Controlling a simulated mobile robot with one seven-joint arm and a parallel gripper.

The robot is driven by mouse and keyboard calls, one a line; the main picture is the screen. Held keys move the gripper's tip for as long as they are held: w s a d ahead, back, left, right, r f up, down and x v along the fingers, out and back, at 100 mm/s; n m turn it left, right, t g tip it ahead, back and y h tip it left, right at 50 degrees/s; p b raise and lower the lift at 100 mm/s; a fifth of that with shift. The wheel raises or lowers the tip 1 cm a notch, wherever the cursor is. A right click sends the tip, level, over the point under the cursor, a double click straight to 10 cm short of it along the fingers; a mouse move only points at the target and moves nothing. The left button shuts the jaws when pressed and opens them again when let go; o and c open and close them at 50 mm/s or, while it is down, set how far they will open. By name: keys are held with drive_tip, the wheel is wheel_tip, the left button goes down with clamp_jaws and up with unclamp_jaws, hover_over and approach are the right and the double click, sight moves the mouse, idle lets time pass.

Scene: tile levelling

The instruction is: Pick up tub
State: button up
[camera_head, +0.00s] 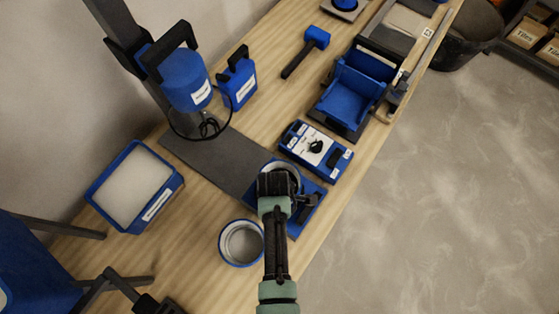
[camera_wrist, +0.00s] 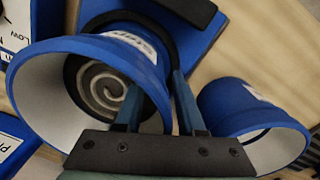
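A blue tub (camera_head: 280,166) with a pale rim stands on a dark blue platform (camera_head: 313,214), partly hidden by my arm. In the wrist view the tub (camera_wrist: 50,102) fills the left side, with a white inner wall, a label and a grey spiral towards its middle. My gripper (camera_wrist: 158,95) has its two fingers apart at the tub's right wall, with part of the blue wall between them. I cannot tell whether either finger touches. In the head view my gripper (camera_head: 292,196) is over this tub. A second blue tub (camera_head: 241,243) stands apart to the left; it shows at right in the wrist view (camera_wrist: 235,108).
A blue control box (camera_head: 316,150) is just behind the platform. A stand with a blue motor (camera_head: 187,80) rises at left by a white-filled tray (camera_head: 135,187). Further back lie a mallet (camera_head: 306,50) and a blue holder (camera_head: 350,95). Bare wood (camera_head: 215,205) shows left of the platform.

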clamp_jaws()
idle(0.7)
idle(0.6)
drive_tip(key=shift+w+r, duration=0.1)
drive_tip(key=shift+r, duration=0.05)
